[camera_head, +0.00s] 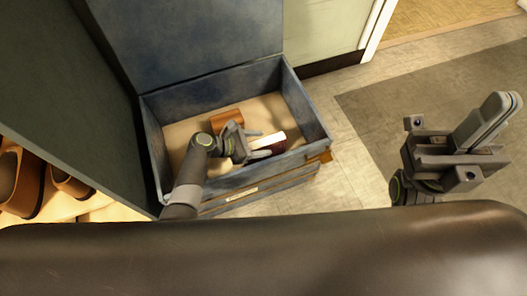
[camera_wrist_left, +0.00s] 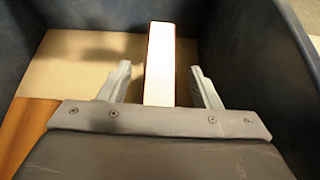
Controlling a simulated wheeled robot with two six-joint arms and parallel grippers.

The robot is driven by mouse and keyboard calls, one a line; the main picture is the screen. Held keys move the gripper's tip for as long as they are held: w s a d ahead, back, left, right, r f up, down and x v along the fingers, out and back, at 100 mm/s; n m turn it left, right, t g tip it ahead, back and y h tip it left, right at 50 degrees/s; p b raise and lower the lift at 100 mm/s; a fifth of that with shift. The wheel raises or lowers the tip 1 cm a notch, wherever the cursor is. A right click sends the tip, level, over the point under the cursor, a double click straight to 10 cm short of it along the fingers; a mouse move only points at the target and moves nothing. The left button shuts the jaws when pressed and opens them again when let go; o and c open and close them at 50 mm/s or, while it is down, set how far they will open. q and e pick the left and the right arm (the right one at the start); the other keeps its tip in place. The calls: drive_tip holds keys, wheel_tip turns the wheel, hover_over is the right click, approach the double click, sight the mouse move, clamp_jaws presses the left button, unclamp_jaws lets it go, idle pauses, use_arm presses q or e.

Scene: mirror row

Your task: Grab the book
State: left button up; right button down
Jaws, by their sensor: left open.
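The book (camera_head: 268,143), with pale page edges and a dark red cover, is inside an open blue chest (camera_head: 165,165). In the left wrist view the book (camera_wrist_left: 160,65) stands upright with its pale edge toward the camera. My left gripper (camera_head: 260,143) reaches down into the chest and is open at the book. In the left wrist view its fingers (camera_wrist_left: 160,72) are on either side of the book, with a gap on each side. The near end of the book is hidden behind the gripper body. My right gripper (camera_head: 492,122) is outside the chest at the right, with nothing seen in it.
An orange-brown wooden object (camera_head: 227,119) lies in the chest beside my left gripper. The raised blue lid (camera_head: 190,40) stands behind the chest. A dark green panel (camera_head: 65,95) is at the left. Floor and a grey mat (camera_head: 400,110) are clear to the right.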

use_arm(q)
drive_tip(key=shift+c, duration=0.5)
clamp_jaws()
